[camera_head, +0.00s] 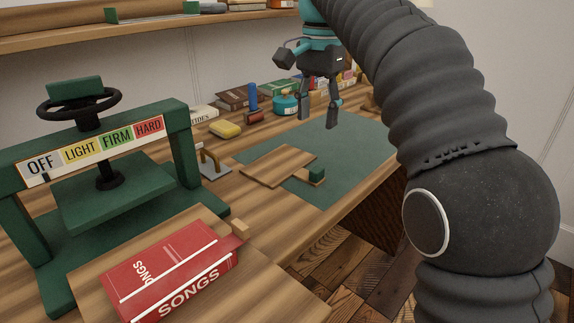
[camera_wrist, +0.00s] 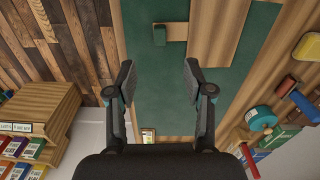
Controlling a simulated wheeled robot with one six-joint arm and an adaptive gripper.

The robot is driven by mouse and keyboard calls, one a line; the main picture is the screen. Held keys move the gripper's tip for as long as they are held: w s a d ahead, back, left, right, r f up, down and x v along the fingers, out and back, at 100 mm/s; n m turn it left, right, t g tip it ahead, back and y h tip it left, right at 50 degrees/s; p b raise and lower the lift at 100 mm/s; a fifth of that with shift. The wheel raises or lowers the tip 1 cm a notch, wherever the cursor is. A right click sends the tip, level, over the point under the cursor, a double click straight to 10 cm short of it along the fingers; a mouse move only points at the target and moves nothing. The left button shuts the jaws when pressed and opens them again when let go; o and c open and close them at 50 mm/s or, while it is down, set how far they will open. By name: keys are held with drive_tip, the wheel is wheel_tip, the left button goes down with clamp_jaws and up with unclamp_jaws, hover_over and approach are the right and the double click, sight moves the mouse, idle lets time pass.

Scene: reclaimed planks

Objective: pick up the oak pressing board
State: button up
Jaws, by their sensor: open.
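The oak pressing board (camera_head: 275,163) lies flat on the green mat (camera_head: 345,142), with a small green block (camera_head: 316,174) on a tab at its near right edge. In the wrist view the board (camera_wrist: 212,35) is at the top, right of centre, with the green block (camera_wrist: 159,35) at the end of its tab. My gripper (camera_head: 320,112) is open and empty, held above the mat beyond the board. In the wrist view its two fingers (camera_wrist: 159,75) stand apart over bare mat, below the green block in the picture.
A green press (camera_head: 110,190) with a handwheel and an OFF-to-HARD scale stands left. Before it, a red SONGS book (camera_head: 175,270) lies on another wooden board (camera_head: 92,275). A yellow block (camera_head: 225,129), a teal pot (camera_head: 285,103) and books line the back. The mat's right side is clear.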

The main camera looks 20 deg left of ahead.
drive_tip(key=b, duration=0.2)
hover_over(315, 170)
drive_tip(key=f, duration=0.7)
drive_tip(key=shift+s+f, duration=0.2)
drive_tip(key=shift+f, duration=0.2)
drive_tip(key=shift+w+f+b, duration=0.15)
drive_tip(key=shift+f+b, duration=0.75)
drive_tip(key=shift+f, duration=1.95)
clamp_jaws()
